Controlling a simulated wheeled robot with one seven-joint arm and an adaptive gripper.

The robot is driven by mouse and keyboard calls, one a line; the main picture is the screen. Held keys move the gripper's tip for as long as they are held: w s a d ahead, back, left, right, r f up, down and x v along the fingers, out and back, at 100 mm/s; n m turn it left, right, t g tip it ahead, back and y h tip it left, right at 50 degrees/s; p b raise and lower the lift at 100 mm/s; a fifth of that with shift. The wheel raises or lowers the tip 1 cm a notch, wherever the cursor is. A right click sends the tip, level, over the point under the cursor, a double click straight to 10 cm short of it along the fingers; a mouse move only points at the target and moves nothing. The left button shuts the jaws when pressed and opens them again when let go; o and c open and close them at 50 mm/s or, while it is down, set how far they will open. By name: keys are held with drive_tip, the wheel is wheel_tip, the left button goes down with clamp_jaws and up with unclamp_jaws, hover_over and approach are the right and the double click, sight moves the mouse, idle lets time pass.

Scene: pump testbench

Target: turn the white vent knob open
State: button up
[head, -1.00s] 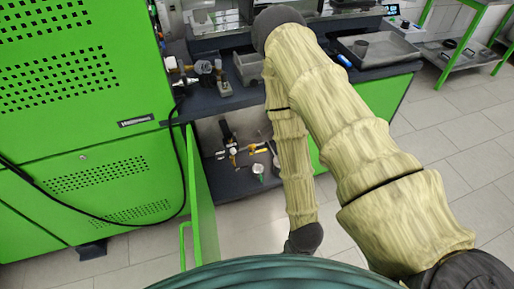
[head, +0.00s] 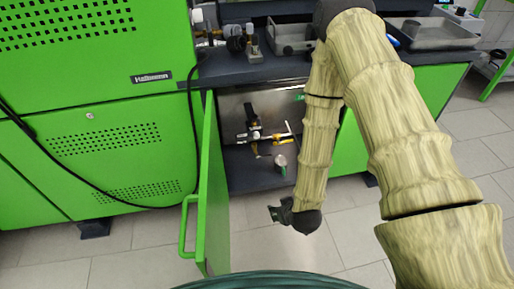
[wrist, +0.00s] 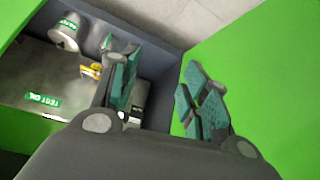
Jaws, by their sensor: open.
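The open cabinet under the bench holds a brass valve assembly (head: 262,135) with a yellow handle (head: 284,140). A small white part (head: 289,127) sticks up beside that handle; it may be the white vent knob, but it is too small to be sure. My gripper (head: 276,212) hangs low in front of the cabinet, below and apart from the valves, with its fingers to the left. In the wrist view my gripper (wrist: 160,88) is open and empty. The yellow handle (wrist: 90,70) shows there beyond the left finger, which hides part of the cabinet inside.
The green cabinet door (head: 214,195) stands open left of my gripper. A small metal cup (head: 280,161) with a green label stands on the cabinet floor. A large green machine (head: 90,150) fills the left. The tiled floor in front is clear.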

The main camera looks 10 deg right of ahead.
drive_tip(key=w+a+f+n+t+b, duration=0.1)
drive_tip(key=w+f+t+b, duration=0.25)
drive_tip(key=w+b, duration=0.8)
drive_tip(key=n+t+h+b, duration=0.15)
drive_tip(key=t+b, duration=0.55)
drive_tip(key=b, duration=0.7)
approach(257, 137)
drive_tip(key=shift+y, duration=0.25)
drive_tip(key=w+b, duration=0.1)
drive_tip(key=w, duration=0.1)
drive_tip(key=w+b, duration=0.2)
drive_tip(key=w, duration=0.1)
drive_tip(key=w+b, duration=0.1)
drive_tip(key=w, duration=0.2)
drive_tip(key=shift+d+f, duration=0.15)
drive_tip(key=shift+f, duration=0.2)
drive_tip(key=shift+w+r+b, duration=0.1)
drive_tip(key=shift+w+b, duration=0.2)
drive_tip(key=shift+w, duration=0.25)
drive_tip(key=shift+c, duration=0.5)
clamp_jaws()
